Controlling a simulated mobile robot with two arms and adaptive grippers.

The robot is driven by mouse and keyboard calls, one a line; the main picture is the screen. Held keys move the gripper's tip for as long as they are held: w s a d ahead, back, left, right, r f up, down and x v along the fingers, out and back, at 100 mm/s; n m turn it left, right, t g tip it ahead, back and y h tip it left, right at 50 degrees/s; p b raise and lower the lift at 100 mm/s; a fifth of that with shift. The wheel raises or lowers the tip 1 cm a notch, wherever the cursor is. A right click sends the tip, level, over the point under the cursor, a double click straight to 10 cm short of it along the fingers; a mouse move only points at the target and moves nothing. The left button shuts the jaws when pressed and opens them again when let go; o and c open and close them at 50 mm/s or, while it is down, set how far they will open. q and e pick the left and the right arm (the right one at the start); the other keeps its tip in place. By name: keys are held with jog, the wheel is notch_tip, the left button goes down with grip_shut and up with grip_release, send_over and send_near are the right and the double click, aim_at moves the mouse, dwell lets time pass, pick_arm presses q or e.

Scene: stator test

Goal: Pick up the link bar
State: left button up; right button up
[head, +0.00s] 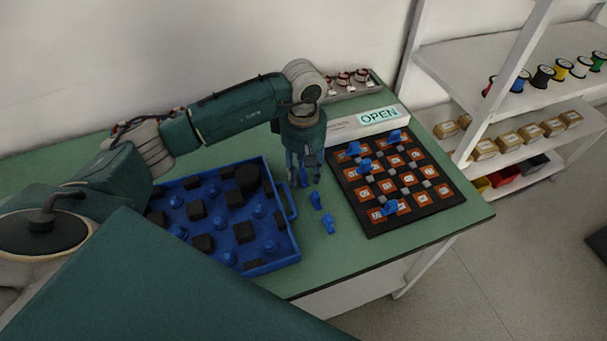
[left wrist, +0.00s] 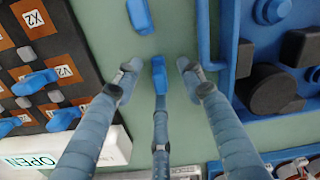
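My left gripper (head: 304,180) points down over the green table, in the gap between the blue tray and the black board. In the left wrist view its fingers (left wrist: 158,88) are spread apart. A blue link bar (left wrist: 158,72) lies between the fingertips there, partly covered by the middle finger; I see no finger closed on it. A second link bar (left wrist: 138,16) lies beyond the fingers at the top edge. In the head view two loose link bars, one nearer the gripper (head: 316,201) and one farther (head: 328,224), lie on the table. My right gripper is not in view.
The blue tray (head: 291,249) with black and blue parts stands left of the gripper, its handle close by. The black board (head: 432,211), with orange squares and some blue bars, lies to the right. An OPEN sign (head: 378,115) and shelves (head: 480,60) are behind.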

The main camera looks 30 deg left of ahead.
pick_arm(q)
grip_shut()
jog(key=shift+r, duration=0.15)
